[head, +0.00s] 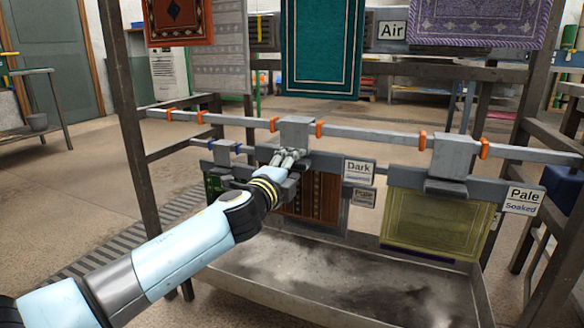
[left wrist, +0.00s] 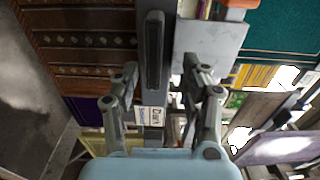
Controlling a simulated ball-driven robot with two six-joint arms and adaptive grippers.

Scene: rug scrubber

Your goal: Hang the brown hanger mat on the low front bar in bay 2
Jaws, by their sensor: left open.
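The brown hanger mat (head: 318,207) hangs below a grey hanger with a hook plate (head: 295,131). The plate covers the low front bar (head: 370,134) between two orange stops, and looks seated over it. Brown patterned cloth (left wrist: 85,45) also shows in the left wrist view. My left gripper (head: 287,160) is open at the hanger, just below the plate. In the left wrist view its fingers (left wrist: 160,72) stand apart on either side of the hanger's grip bar (left wrist: 155,50); contact cannot be told. My forearm hides part of the mat. My right gripper is not in view.
A yellow mat (head: 435,225) hangs on the same bar to the right, by a "Pale Soaked" sign (head: 523,200). "Dark" (head: 358,171) and "Pale" signs are near the brown mat. A grey tray (head: 235,279) lies below. A teal rug (head: 322,50) hangs above.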

